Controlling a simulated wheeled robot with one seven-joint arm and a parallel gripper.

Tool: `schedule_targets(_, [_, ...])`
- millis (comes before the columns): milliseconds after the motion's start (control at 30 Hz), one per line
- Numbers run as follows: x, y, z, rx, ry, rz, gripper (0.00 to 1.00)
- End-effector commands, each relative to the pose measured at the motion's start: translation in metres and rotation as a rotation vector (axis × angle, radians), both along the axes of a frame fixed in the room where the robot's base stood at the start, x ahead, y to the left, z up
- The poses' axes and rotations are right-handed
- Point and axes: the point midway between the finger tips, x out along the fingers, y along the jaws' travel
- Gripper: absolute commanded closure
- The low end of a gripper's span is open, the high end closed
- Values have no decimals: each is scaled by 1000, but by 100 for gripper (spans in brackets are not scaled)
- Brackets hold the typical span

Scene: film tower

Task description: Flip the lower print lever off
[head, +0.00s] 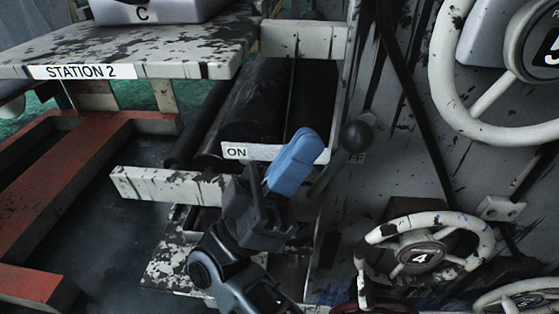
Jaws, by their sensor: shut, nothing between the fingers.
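A lever with a round black knob (357,136) stands right of my gripper, its rod slanting down and left behind the gripper. A white plate with an "ON" label (236,151) is to the left, partly covered by my gripper. My gripper (308,138) has blue fingers, shut and empty, pointing up and right. The fingers are left of the knob, with a visible gap between them. The lever's base is hidden or too dark to make out.
Dark rollers (250,100) lie behind the gripper in a worn white frame (165,184). A "STATION 2" shelf (130,50) is upper left. A white handwheel marked 4 (470,258) is lower right, and a larger wheel (445,75) upper right. Red beams (70,180) are at left.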

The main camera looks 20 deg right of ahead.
Motion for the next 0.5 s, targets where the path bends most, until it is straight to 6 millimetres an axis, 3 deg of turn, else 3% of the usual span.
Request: schedule_targets(500, [-5,-15,0,123,-45,-1,100])
